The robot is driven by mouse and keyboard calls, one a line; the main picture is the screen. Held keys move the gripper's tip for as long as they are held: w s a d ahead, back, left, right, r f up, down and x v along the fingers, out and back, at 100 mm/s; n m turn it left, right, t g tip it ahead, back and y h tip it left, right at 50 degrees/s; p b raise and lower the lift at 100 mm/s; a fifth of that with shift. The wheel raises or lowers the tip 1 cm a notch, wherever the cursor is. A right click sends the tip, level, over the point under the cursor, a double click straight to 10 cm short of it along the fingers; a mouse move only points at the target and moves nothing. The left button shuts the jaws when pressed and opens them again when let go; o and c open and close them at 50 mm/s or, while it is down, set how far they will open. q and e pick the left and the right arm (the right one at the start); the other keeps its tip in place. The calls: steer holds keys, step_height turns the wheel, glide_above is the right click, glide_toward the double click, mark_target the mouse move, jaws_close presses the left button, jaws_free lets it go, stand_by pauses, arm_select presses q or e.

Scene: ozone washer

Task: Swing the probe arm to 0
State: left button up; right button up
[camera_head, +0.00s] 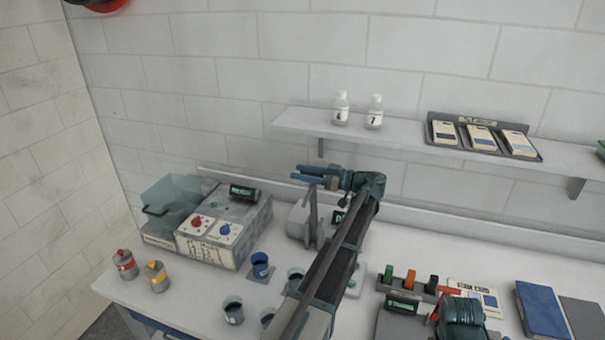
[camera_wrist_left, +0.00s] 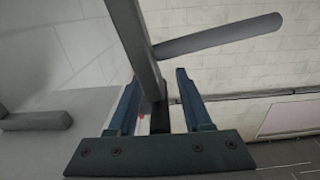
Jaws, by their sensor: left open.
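My left gripper (camera_head: 308,176) is open, with its blue fingers pointing left, high beside a pale grey device (camera_head: 299,221) at the back of the bench. A grey upright bar (camera_head: 312,216) stands below the fingers; it looks like part of the probe arm. In the left wrist view a grey bar (camera_wrist_left: 137,40) with a rounded side rod (camera_wrist_left: 220,38) passes between the open blue fingers (camera_wrist_left: 160,100). I cannot tell if either finger touches it. My left forearm hides part of the device and any scale markings.
A box with red and blue knobs (camera_head: 210,232) and a clear tank (camera_head: 172,205) stand left. A blue cup (camera_head: 261,266) and dark cups (camera_head: 233,310) are near my left arm. A wall shelf (camera_head: 400,143) holds two bottles. Coloured switches (camera_head: 410,279) and a blue book (camera_head: 542,309) are right.

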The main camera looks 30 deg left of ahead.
arm_select(q)
jaws_close()
stand_by(1.4)
